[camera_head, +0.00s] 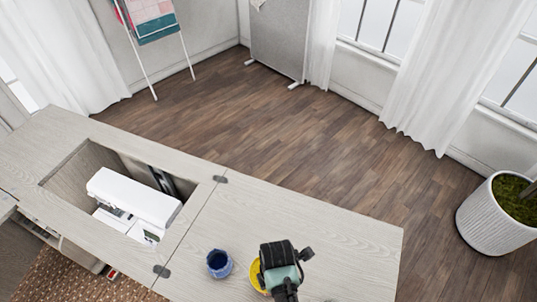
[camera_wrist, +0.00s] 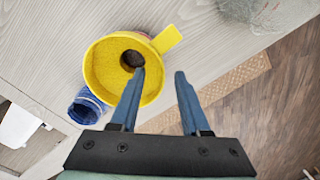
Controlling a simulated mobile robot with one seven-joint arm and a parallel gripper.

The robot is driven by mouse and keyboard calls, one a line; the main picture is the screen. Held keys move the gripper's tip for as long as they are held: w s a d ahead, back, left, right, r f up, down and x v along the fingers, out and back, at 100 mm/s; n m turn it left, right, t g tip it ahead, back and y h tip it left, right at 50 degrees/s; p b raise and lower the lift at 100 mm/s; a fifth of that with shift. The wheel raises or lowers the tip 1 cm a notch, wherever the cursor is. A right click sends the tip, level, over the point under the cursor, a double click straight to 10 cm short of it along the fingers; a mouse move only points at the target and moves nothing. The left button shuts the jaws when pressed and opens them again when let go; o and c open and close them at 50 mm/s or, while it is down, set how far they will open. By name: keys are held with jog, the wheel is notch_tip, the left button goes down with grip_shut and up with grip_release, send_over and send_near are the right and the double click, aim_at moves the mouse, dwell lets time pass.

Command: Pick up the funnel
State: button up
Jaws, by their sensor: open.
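The yellow funnel (camera_wrist: 104,65) is in the wrist view, left of centre, seen from above with its round rim, a dark hole and a tab at the upper right. In the head view only a yellow sliver of the funnel (camera_head: 255,273) shows beside my gripper, which hides the rest. My gripper (camera_wrist: 159,72) is open and empty. In the wrist view its left finger overlaps the funnel's right side and its right finger is clear of it to the right. I cannot tell whether a finger touches the funnel.
A dark blue jar (camera_head: 219,263) stands left of the funnel on the pale wood cabinet top (camera_head: 330,235). A white sewing machine (camera_head: 135,198) sits in the cabinet's recess. A clear patterned object (camera_wrist: 250,10) is at the wrist view's top right. The tabletop right of my gripper is bare.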

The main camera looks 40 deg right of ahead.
jog(key=shift+f, duration=0.8)
grip_shut()
